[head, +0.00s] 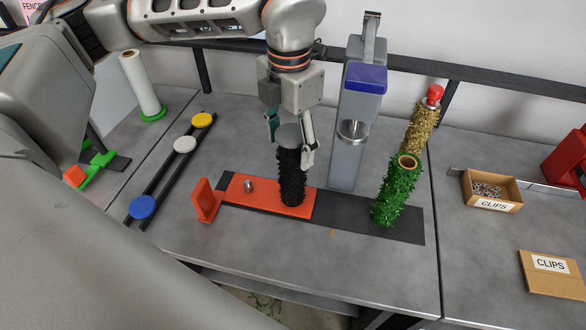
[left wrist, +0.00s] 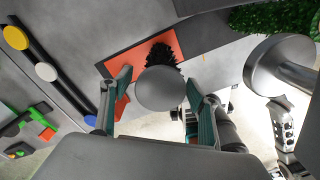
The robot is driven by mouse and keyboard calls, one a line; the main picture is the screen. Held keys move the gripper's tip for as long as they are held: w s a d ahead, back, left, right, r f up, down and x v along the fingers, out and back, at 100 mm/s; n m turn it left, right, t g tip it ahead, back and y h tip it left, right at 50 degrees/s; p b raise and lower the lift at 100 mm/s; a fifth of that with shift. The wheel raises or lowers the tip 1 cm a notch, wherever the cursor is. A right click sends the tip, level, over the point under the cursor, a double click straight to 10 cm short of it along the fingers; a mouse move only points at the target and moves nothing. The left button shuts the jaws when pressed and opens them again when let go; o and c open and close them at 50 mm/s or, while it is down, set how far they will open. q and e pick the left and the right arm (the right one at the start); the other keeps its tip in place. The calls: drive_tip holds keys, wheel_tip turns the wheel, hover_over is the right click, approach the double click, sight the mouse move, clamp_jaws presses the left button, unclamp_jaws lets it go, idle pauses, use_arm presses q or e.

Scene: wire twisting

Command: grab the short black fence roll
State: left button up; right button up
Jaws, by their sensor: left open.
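The short black fence roll (head: 291,180) stands upright on the orange plate (head: 243,192) in the head view. It is bristly, with a smooth grey round top. My left gripper (head: 290,140) points down over it, open, with one finger on each side of the grey top. In the left wrist view, the grey disc sits between the open fingers of the left gripper (left wrist: 160,100) and hides most of the black roll (left wrist: 162,54). Whether the fingers touch the roll, I cannot tell. My right gripper is not in view.
A green bristly roll (head: 397,192) and a gold one (head: 414,128) stand to the right. A grey post machine (head: 358,120) with a blue top is behind. A clips box (head: 490,190) lies further right. A rail with yellow, white and blue discs (head: 185,145) is left.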

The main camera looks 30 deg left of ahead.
sight(292, 171)
use_arm(q)
drive_tip(key=f, duration=0.4)
drive_tip(key=shift+w+d+f, duration=0.15)
drive_tip(key=shift+w+f, duration=0.05)
drive_tip(key=c, duration=1.3)
drive_tip(key=shift+o, duration=0.2)
